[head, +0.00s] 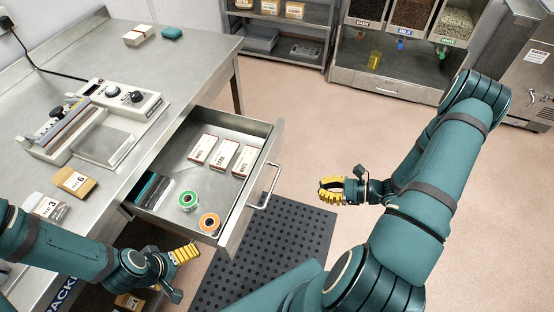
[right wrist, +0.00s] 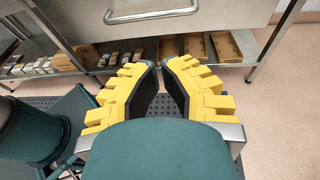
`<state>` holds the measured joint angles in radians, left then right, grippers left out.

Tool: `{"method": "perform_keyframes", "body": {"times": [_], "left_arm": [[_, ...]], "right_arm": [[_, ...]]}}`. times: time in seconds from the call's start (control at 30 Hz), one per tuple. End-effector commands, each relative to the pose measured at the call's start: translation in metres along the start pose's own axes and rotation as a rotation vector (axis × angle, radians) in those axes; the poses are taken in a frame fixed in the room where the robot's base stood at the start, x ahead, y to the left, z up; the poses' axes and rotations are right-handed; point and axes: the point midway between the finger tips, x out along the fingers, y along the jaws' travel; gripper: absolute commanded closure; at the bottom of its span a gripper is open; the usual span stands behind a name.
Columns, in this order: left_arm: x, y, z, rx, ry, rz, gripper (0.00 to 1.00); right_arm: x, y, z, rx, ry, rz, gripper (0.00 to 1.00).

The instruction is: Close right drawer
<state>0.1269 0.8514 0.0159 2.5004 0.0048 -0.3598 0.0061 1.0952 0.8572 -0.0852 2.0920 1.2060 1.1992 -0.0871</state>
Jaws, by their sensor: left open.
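The right drawer (head: 166,205) is pulled out from under the steel bench. Its bar handle (head: 264,187) is on the drawer front and also crosses the top of the right wrist view (right wrist: 151,16). My right gripper (head: 331,189) is in the air to the right of the handle, clear of it. In the right wrist view its fingertips (right wrist: 160,66) lean close together with nothing seen between them; how far they are parted is unclear. My left gripper (head: 187,253) is open, just below the drawer's near corner, apart from the handle.
The drawer holds small white boxes (head: 222,156), a green tape roll (head: 187,200), an orange one (head: 209,223) and dark packets. A sealing machine (head: 107,105) and boxes (head: 74,182) are on the bench. A black mat (head: 284,243) lies below. The floor right of the drawer is free.

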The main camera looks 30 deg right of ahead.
Motion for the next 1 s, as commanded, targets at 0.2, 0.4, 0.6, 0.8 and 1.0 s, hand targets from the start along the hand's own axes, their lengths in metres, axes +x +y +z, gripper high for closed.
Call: {"method": "perform_keyframes", "body": {"times": [0.2, 0.4, 0.6, 0.8, 1.0], "left_arm": [[0.001, -0.001, 0.001, 0.000, -0.002, 0.000, 0.03], [0.002, -0.001, 0.001, 0.000, -0.003, 0.000, 0.03], [0.005, -0.002, 0.002, 0.000, -0.005, 0.000, 0.03], [0.007, -0.003, 0.004, 0.001, -0.007, 0.000, 0.03], [0.009, -0.004, 0.004, 0.002, -0.009, 0.001, 0.03]], "right_arm": [[-0.015, -0.018, 0.001, 0.019, -0.050, -0.104, 1.00], [0.013, -0.019, 0.003, 0.020, -0.052, -0.097, 1.00], [0.052, -0.022, 0.004, 0.020, -0.050, -0.095, 1.00], [0.090, -0.026, 0.006, 0.018, -0.050, -0.095, 1.00], [0.113, -0.029, 0.007, 0.018, -0.049, -0.096, 1.00]]}}
